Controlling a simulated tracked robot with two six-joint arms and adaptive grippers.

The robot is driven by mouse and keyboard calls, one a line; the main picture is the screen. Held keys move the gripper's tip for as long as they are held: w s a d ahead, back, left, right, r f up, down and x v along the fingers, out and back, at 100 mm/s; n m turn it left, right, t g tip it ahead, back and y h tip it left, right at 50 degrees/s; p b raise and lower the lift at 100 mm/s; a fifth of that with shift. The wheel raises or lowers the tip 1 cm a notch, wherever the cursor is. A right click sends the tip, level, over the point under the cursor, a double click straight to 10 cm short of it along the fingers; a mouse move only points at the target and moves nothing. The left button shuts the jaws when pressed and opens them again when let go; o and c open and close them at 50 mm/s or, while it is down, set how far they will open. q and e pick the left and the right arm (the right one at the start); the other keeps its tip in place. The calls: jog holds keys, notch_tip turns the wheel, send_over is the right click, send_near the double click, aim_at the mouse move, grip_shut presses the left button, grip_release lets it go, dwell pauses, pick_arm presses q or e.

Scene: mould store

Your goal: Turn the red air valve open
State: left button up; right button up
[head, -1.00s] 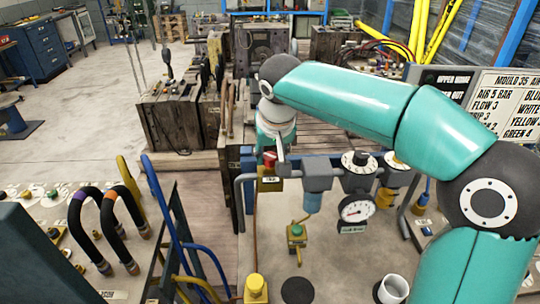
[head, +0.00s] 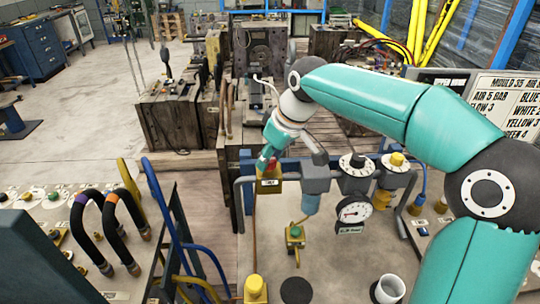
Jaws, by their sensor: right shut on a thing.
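The red air valve (head: 262,164) sits on a yellow block (head: 268,186) at the left end of the grey air pipe, near the middle of the head view. Only a small part of its red handle shows. My right gripper (head: 267,154) reaches down to it from above and is shut on the handle. The gripper and wrist hide most of the handle, so its exact angle cannot be told. A round pressure gauge (head: 354,212) hangs from the same air line, to the right. My left gripper is not in view.
A lettered board (head: 510,100) is at the right.

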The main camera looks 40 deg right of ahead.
dwell(0.4)
jog(key=o, duration=1.1)
jog(key=shift+o, duration=0.2)
jog(key=v, duration=1.2)
jog(key=shift+f, duration=0.15)
